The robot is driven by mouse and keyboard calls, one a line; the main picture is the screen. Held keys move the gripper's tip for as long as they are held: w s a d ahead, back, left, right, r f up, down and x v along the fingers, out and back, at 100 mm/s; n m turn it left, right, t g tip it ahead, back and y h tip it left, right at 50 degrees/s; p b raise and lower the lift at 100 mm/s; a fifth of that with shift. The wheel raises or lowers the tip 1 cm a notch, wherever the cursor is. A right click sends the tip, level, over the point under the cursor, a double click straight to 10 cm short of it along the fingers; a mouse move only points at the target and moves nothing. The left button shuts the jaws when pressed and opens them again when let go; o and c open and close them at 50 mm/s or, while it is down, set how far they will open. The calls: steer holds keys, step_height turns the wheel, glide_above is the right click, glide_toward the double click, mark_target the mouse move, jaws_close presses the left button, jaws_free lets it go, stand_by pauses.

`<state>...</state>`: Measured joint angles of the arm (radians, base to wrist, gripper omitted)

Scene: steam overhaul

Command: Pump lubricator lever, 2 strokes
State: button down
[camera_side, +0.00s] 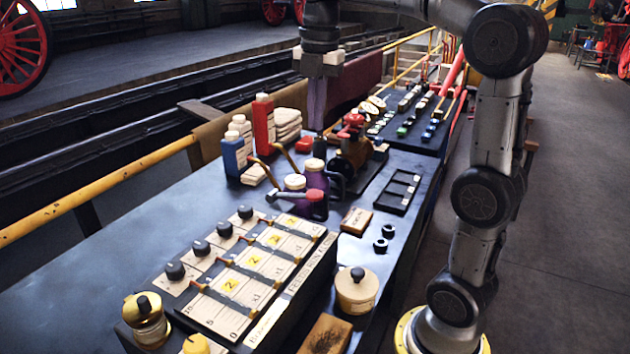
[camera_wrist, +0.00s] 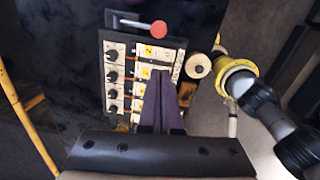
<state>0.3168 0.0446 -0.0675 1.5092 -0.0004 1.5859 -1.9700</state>
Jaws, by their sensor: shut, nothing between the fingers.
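A grey lever with a dark red knob (camera_side: 317,198) lies nearly level behind the numbered panel, beside purple jars with pale lids (camera_side: 294,183). I take it as the lubricator lever, though no label on it is readable. In the wrist view its red knob (camera_wrist: 158,29) shows beyond the fingertips, with the bar running left from it. In the wrist view the gripper's purple-grey fingers (camera_wrist: 161,73) are together and empty.
The numbered panel (camera_side: 250,262) with several black knobs fills the front of the bench. Red and blue bottles (camera_side: 264,122) and folded cloths stand at the back left. A red-topped machine (camera_side: 353,150) and a black tray (camera_side: 398,190) lie right of the lever. A yellow rail (camera_side: 100,190) borders the left.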

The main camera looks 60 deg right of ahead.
mark_target(315, 193)
steer(key=shift+m+g, duration=0.4)
steer(key=shift+m, duration=0.1)
steer(key=w+d+f, duration=0.1)
steer(key=d, duration=0.1)
steer(key=w+d+f, duration=0.1)
steer(key=shift+w+d+f, duration=0.1)
steer(key=shift+d+f, duration=0.3)
step_height(315, 193, down, 14)
steer(key=shift+f, duration=0.1)
